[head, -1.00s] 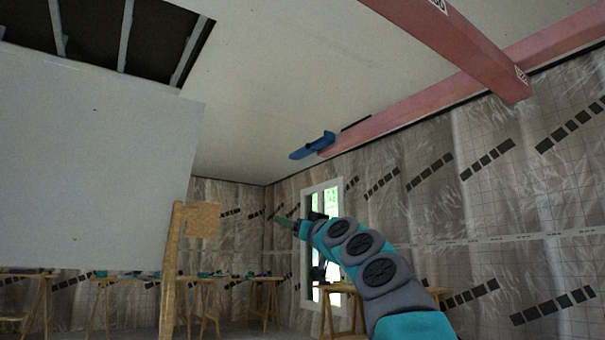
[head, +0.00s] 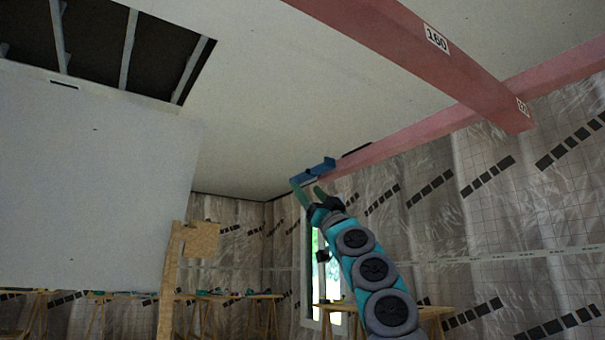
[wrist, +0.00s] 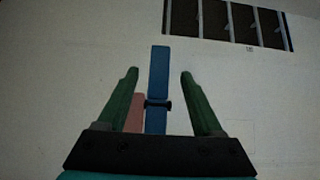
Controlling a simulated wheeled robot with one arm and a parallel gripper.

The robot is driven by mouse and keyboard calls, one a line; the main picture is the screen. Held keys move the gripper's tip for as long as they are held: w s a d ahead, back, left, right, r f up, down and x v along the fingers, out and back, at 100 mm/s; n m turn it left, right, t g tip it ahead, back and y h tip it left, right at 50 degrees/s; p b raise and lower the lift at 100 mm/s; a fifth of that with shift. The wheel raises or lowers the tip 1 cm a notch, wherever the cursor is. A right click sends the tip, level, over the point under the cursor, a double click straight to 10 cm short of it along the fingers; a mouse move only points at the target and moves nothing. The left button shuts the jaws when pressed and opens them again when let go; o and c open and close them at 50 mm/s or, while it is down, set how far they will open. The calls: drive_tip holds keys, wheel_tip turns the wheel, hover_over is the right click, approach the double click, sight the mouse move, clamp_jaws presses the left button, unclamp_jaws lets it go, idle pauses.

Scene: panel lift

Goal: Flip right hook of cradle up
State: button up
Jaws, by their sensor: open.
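The blue hook (head: 313,171) sits at the far end of a long pink beam (head: 420,140), under the ceiling. In the wrist view the blue hook (wrist: 158,72) is a narrow upright bar between my fingers, with a dark pin across its lower part. My gripper (head: 306,188) is open, its green fingers pointing up just below the hook in the head view. In the wrist view my gripper (wrist: 159,73) has one finger on each side of the bar, with gaps on both sides. Whether the hook is level with the fingertips in depth I cannot tell.
A second pink beam (head: 440,55) crosses the first at the upper right. A large pale panel (head: 90,190) fills the left, beside a wooden post (head: 170,280). The ceiling has a dark opening (head: 100,45). Worktables (head: 230,297) stand along the back.

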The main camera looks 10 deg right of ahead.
sight(301, 181)
drive_tip(key=shift+p+x, duration=2)
drive_tip(key=shift+x, duration=0.1)
drive_tip(key=shift+f, duration=0.1)
clamp_jaws()
